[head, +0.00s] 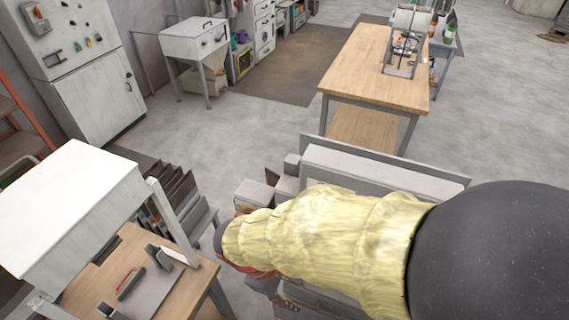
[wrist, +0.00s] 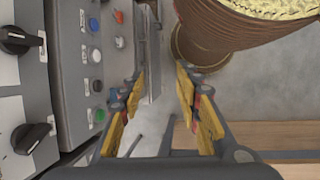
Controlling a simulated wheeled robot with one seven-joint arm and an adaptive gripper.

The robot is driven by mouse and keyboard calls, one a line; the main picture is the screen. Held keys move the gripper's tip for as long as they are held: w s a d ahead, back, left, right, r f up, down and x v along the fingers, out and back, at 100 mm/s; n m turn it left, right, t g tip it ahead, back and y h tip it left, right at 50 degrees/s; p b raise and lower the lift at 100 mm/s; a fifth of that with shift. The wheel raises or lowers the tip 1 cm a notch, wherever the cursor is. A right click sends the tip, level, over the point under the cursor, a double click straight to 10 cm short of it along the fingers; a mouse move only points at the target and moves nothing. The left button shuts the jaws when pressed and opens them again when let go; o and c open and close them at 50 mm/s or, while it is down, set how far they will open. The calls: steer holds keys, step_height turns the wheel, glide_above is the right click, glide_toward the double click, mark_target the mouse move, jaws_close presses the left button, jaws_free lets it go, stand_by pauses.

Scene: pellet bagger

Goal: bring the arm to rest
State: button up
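My gripper (wrist: 158,82) is in the wrist view, its two yellow-padded fingers spread well apart with nothing between them. It points past the edge of a grey control panel (wrist: 70,70) on the left, which carries knobs and coloured buttons. A brown ribbed spout or hose (wrist: 240,30) stands to the right of the fingers, apart from the right finger as far as I can see. In the head view, a pale yellow wrinkled sleeve (head: 320,235) and a large black rounded part fill the lower right and hide what lies behind; I cannot make out the gripper there.
A wooden table (head: 375,70) with a metal frame stands at the back right. A white-topped bench machine (head: 75,205) is at the lower left, beside a rack of dark panels (head: 175,195). A grey cabinet (head: 85,75) stands at the upper left. Grey floor (head: 225,145) lies open between them.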

steer(key=d+r+m+t+y+b, duration=0.2)
steer(key=d+r+m+t+b, duration=0.1)
steer(key=d, duration=0.5)
steer(key=d+r+m+t+y+b, duration=0.2)
steer(key=d+r+m+b, duration=0.3)
steer(key=d+m+b, duration=0.3)
steer(key=shift+w+d+m+t+y, duration=0.3)
steer(key=shift+d+m+t, duration=0.15)
steer(key=shift+m, duration=0.65)
